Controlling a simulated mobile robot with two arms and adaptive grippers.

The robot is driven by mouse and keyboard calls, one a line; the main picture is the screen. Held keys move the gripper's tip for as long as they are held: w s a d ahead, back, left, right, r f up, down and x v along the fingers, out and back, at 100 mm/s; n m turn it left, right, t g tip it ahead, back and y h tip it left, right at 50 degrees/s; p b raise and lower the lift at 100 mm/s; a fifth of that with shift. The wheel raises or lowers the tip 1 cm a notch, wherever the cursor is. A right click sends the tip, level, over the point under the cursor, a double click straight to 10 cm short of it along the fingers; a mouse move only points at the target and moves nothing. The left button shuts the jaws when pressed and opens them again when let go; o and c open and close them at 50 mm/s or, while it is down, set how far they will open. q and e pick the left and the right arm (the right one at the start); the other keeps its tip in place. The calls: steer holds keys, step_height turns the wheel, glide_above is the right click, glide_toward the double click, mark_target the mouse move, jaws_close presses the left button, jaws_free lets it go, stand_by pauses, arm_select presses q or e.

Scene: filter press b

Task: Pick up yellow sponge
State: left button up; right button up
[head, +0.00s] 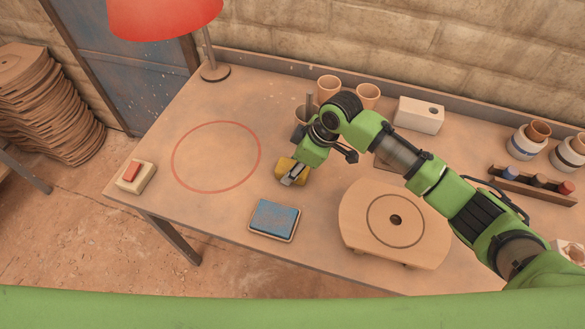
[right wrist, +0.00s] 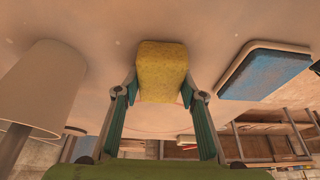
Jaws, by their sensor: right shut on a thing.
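The yellow sponge (head: 291,168) is near the middle of the table in the head view, partly hidden by my right gripper (head: 294,177). In the right wrist view the sponge (right wrist: 162,70) sits between the two fingers of my right gripper (right wrist: 162,92), which is shut on it. The sponge looks to be at or just above the tabletop; I cannot tell which. My left gripper is not in view.
A blue pad in a tray (head: 273,219) lies just in front of the sponge. A round wooden board (head: 432,240) stands to the right. Cups (head: 328,88) are behind my right arm. A red circle (head: 216,123) marks clear table to the left, beside a red-button box (head: 134,177).

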steer(key=shift+r, duration=0.1)
steer(key=shift+r, duration=0.6)
steer(key=s+d+r+b, duration=0.1)
steer(key=s+d+r, duration=0.3)
steer(key=s+r, duration=0.7)
steer(key=shift+s+d+r, duration=0.2)
steer(key=shift+s+r, duration=0.1)
steer(key=shift+s, duration=0.85)
